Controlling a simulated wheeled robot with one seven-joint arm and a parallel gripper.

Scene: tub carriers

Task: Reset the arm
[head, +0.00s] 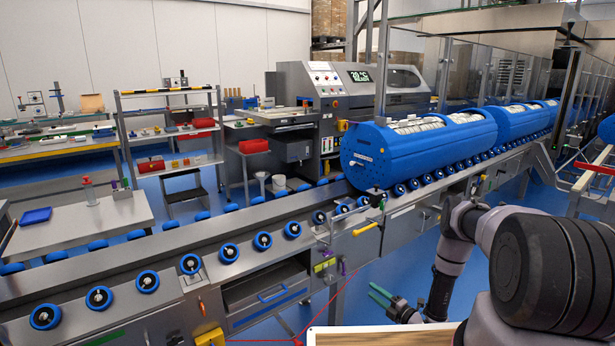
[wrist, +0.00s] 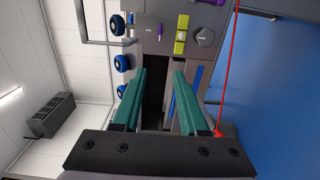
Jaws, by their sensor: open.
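My gripper (head: 381,297) shows at the lower right of the head view, below the near rail of the conveyor. Its green fingers point left. In the wrist view my gripper (wrist: 160,95) has its two green fingers spread apart with nothing between them. My grey and black arm reaches in from the right edge of the head view. The wrist view looks toward the side of the conveyor frame (wrist: 185,20), turned on its side.
A roller conveyor (head: 110,270) with blue wheels crosses the view. Blue tub carriers (head: 430,150) stand on its right part. A wooden board (head: 385,337) lies at the bottom edge. A red cord (wrist: 231,70) hangs near the fingers. Shelves and benches (head: 75,220) stand behind.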

